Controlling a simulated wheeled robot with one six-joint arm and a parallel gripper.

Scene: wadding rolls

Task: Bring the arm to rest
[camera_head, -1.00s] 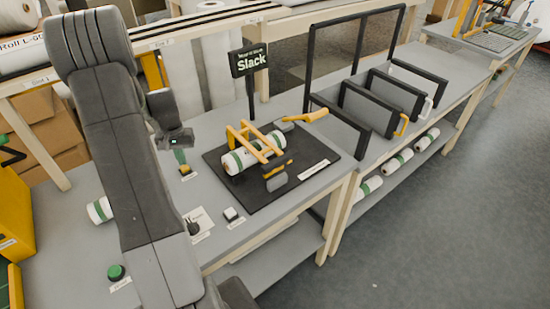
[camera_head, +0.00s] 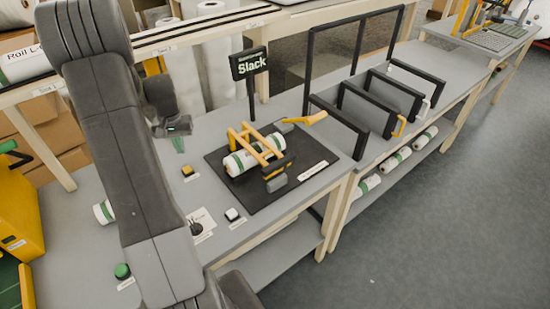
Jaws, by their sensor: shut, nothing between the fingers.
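My arm (camera_head: 125,150) stands large at the left of the head view, folded over the workbench. My gripper (camera_head: 178,146) hangs near its wrist, fingers down, above the bench and left of the black mat. It is shut and holds nothing; its fingertips show only small and greenish. A white roll with green bands (camera_head: 240,163) lies in a yellow-handled fixture on the black mat (camera_head: 262,200), clear of my gripper.
The Slack sign (camera_head: 249,62) stands behind the mat. Floor (camera_head: 440,230) at right is clear.

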